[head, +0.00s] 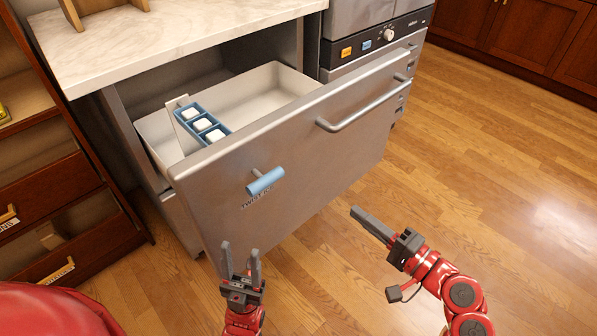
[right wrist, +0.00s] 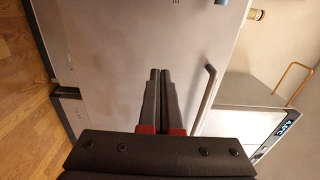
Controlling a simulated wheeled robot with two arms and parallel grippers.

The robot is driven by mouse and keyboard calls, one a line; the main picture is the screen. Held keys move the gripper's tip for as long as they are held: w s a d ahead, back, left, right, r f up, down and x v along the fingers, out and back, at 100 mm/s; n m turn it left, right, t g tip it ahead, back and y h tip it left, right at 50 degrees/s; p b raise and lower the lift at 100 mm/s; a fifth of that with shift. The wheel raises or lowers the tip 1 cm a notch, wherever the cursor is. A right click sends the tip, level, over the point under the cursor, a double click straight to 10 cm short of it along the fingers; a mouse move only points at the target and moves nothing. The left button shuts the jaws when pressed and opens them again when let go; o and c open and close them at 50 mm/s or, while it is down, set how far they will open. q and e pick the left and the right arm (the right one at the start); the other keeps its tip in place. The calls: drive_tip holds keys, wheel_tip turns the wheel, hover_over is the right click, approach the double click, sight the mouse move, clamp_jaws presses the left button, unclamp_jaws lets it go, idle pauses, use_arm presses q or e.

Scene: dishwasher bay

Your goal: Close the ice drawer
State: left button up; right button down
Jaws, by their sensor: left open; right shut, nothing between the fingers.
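The ice drawer (head: 290,150) is pulled out from the steel cabinet under the counter. Its steel front has a bar handle (head: 362,108) at the right and a blue twist knob (head: 265,181) at the left. Inside is a white bin (head: 262,88) with a blue ice tray (head: 202,124) holding several white cubes at its left side. My left gripper (head: 241,250) is open and empty, low in front of the drawer's left part. My right gripper (head: 372,224) is shut and empty, in front of the drawer and apart from it. The right wrist view also shows the steel front (right wrist: 120,50) and handle (right wrist: 207,98).
A marble counter (head: 180,40) lies above the cabinet. A machine with a dial panel (head: 378,40) stands to the right. Brown wooden drawers (head: 70,220) stand at the left, with a red rounded object (head: 50,312) in the lower left corner. Wooden floor (head: 480,170) is clear at the right.

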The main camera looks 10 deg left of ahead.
sight(304, 172)
drive_tip(key=b+x, duration=0.2)
drive_tip(key=x, duration=1.1)
drive_tip(key=shift+a+f, duration=0.1)
drive_tip(key=shift+w+a, duration=0.25)
drive_tip(key=shift+a, duration=0.1)
